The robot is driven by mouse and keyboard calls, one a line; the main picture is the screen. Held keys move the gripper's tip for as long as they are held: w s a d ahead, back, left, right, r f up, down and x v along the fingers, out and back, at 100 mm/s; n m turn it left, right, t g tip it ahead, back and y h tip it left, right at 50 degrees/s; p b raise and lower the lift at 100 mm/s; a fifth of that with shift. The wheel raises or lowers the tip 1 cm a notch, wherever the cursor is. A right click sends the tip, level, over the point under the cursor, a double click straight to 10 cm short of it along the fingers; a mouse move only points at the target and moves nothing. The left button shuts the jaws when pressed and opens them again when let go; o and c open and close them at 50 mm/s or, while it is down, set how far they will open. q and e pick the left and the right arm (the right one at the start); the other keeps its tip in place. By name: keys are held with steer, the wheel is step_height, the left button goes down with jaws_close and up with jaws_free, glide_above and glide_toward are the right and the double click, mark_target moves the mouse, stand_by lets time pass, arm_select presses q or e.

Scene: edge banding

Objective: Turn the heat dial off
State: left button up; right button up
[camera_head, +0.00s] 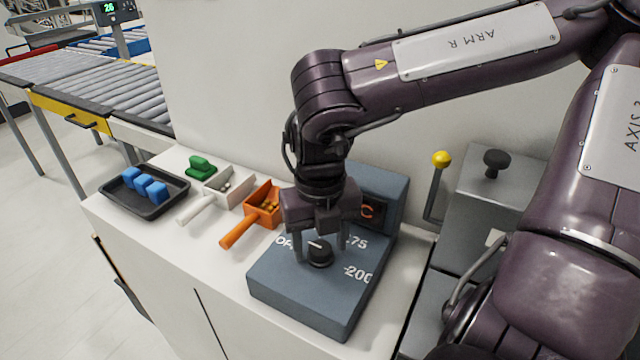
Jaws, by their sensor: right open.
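The heat dial (320,254) is a black round knob with a white pointer line, on the sloped top of a blue-grey control box (300,297). The pointer is aimed up and left, toward the partly hidden "OF" marking (284,242). "175" and "200" marks are printed to the right of the knob. My right gripper (320,250) points down over the dial, with its fingers apart on either side of the knob. I cannot tell whether they touch it. A display on the box's raised back is mostly hidden by the gripper. My left gripper is not in view.
Left of the box are an orange scoop (262,208), a white scoop (228,188), a green object (200,167) and a black tray (171,200) with blue blocks. A yellow-knobbed lever (441,160) stands right. The white counter (215,262) is clear in front of the scoops.

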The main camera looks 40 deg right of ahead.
mark_target(320, 247)
step_height(320, 247, up, 8)
steer(key=shift+f, duration=0.1)
stand_by(0.7)
